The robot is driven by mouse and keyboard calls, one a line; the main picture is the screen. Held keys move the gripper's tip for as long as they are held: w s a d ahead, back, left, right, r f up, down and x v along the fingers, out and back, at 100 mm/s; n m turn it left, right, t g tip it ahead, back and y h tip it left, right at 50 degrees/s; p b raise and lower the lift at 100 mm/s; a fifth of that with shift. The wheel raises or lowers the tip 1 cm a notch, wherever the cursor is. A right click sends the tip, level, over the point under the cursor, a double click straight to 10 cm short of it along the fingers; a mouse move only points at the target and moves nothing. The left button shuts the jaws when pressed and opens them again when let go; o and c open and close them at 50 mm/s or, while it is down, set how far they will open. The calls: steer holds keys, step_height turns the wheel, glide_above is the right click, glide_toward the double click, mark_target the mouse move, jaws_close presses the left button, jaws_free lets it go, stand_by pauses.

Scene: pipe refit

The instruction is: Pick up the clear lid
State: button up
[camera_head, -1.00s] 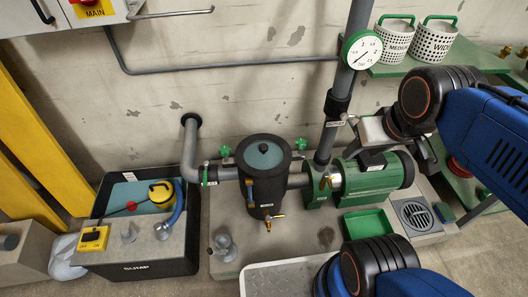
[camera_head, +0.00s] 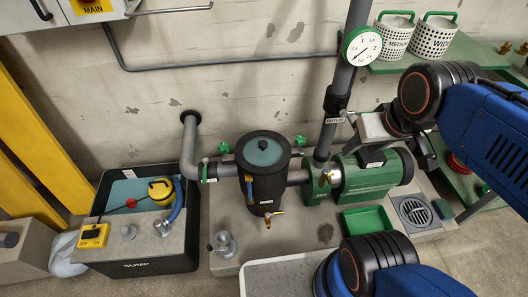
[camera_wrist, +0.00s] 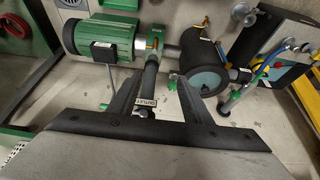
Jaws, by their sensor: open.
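The clear lid (camera_head: 263,152) shows as a round teal-tinted disc with a small dark knob, inside the black rim on top of the black strainer pot (camera_head: 268,190). In the wrist view the lid (camera_wrist: 206,80) is right of and beyond my gripper (camera_wrist: 158,78). The two dark fingers are spread wide with nothing held between them; the grey outlet pipe shows in the gap behind. My gripper is apart from the lid. In the head view my arm's dark wrist joints are right of the pot and the fingers are hard to make out.
A grey vertical pipe with a gauge (camera_head: 361,47) rises right of the pot. The green pump (camera_head: 372,178) is beside it, with a green tray (camera_head: 367,219) in front. Green valve handles flank the lid. A dark sump box (camera_head: 150,266) stands left. A shelf holds two perforated baskets.

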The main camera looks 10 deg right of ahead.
steer(key=shift+o, duration=0.3)
steer(key=n+g+h, duration=0.1)
steer(key=n+g, duration=0.4)
steer(key=n, duration=1.1)
glide_above(263, 143)
steer(key=a, duration=0.2)
step_height(263, 143, down, 4)
steer(key=f, duration=0.4)
steer(key=d+f, duration=0.1)
steer(key=f, duration=0.2)
steer(key=d+f, duration=0.1)
steer(key=f, duration=0.3)
steer(key=shift+w+f, duration=0.15)
steer(key=shift+f, duration=2.8)
